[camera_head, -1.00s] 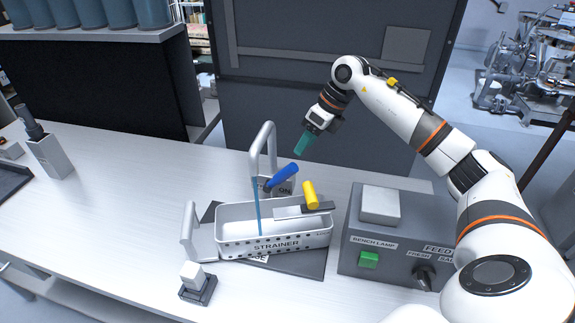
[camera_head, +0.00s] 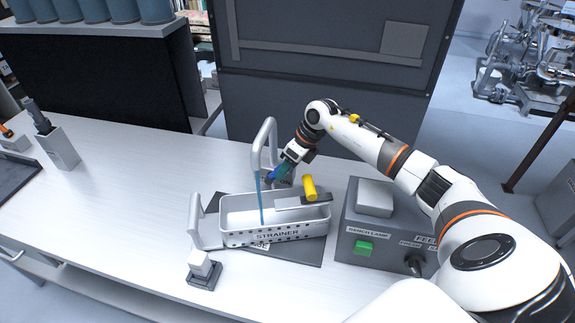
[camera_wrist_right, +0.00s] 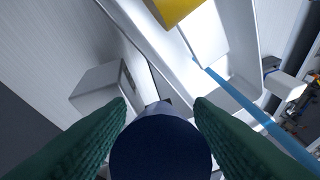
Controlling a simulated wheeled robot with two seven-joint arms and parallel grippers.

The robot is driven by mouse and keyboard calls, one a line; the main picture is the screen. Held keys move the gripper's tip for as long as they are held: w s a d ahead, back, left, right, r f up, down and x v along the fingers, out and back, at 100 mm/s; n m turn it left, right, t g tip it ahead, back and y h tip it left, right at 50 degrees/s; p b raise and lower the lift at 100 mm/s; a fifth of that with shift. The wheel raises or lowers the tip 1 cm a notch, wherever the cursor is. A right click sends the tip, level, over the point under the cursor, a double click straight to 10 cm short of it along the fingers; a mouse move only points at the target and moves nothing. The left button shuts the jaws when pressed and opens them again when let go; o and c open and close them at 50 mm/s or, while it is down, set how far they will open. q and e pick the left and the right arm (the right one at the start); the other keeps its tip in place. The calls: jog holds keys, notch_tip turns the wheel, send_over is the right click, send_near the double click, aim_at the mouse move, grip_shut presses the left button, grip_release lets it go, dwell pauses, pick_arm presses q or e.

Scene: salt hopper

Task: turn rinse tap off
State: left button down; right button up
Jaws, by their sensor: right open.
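The rinse tap (camera_head: 265,140) is a grey curved spout behind the strainer, with a blue lever (camera_head: 272,174) on its base. A thin blue stream of water (camera_head: 260,200) falls from the spout into the white strainer (camera_head: 232,231); the stream also shows in the right wrist view (camera_wrist_right: 262,118). My right gripper (camera_head: 283,171) is at the lever. In the wrist view, the open green fingers (camera_wrist_right: 160,125) stand on both sides of the dark blue round lever end (camera_wrist_right: 160,150). Whether they touch it is unclear. The gripper hides part of the lever and base.
A tool with a yellow handle (camera_head: 309,188) lies across the strainer's right end, near my gripper. A grey control box (camera_head: 347,213) with a green button (camera_head: 363,248) stands to the right. A small white switch (camera_head: 199,263) stands in front. The table's left part is mostly clear.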

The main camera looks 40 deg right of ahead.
grip_shut()
jog(key=shift+w+a+r+g+h, duration=0.2)
jog(key=shift+r+g+h, duration=0.1)
jog(key=shift+w+a+r, duration=0.1)
jog(key=shift+w, duration=0.05)
grip_release()
jog(key=shift+d+r, duration=0.2)
jog(key=shift+r, duration=0.2)
jog(key=b+v, duration=0.4)
jog(key=v, duration=0.6)
jog(key=shift+a+r, duration=0.1)
jog(key=shift+r, duration=0.55)
